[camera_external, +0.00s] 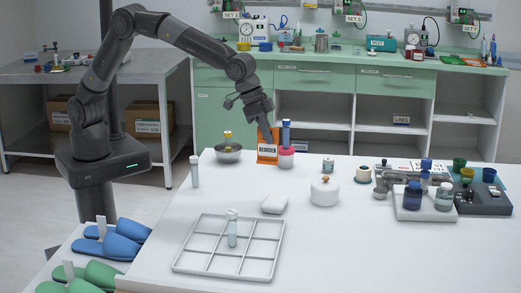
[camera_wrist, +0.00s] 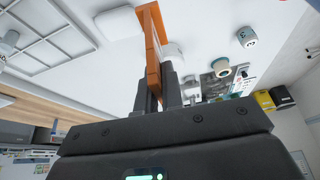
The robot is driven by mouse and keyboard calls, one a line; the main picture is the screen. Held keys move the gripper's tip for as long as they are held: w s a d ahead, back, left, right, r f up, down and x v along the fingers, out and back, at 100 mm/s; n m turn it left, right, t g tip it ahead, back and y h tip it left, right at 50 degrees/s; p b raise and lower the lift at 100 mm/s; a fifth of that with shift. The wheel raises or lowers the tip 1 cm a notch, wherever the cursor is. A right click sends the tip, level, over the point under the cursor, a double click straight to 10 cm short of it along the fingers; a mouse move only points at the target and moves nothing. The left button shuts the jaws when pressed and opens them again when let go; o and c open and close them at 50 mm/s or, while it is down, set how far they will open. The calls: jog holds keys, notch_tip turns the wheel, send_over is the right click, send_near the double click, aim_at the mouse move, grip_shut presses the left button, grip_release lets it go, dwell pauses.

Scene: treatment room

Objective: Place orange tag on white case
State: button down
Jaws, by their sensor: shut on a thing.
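The orange tag (camera_external: 267,149) is an upright card with a dark-on-white "REORDER" label. My gripper (camera_external: 268,134) is shut on its upper part, above the far side of the white table. In the wrist view the tag (camera_wrist: 153,42) shows edge-on between the fingers (camera_wrist: 159,84). The white case (camera_external: 275,203) looks like the small, rounded, closed box lying on the table just right of the grid tray, nearer the camera than the tag. Whether the tag's lower edge touches the table is unclear.
A white grid tray (camera_external: 183,256) holds a capped tube (camera_external: 232,228). Bottles crowd the right side. The table's front right is clear.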

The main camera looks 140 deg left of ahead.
jog(key=w+d+r+n, duration=0.1)
jog(key=w+d+r, duration=0.15)
jog(key=d, duration=0.45)
jog(key=w+d+r, duration=0.1)
jog(key=w+d, duration=0.3)
jog(key=d, duration=0.4)
jog(key=shift+w+a+f, duration=0.25)
jog(key=shift+a+f, duration=1.5)
jog(key=shift+a, duration=0.15)
jog(key=shift+w+a+f, duration=0.25)
jog(key=shift+a+f, duration=1.55)
jog(key=shift+a, duration=0.15)
jog(key=shift+w+a+f, duration=0.25)
jog(key=shift+a+f, duration=1.5)
jog(key=shift+a, duration=0.15)
jog(key=shift+f, duration=0.1)
jog(key=c, duration=1.6)
grip_release()
jog(key=shift+o, duration=0.2)
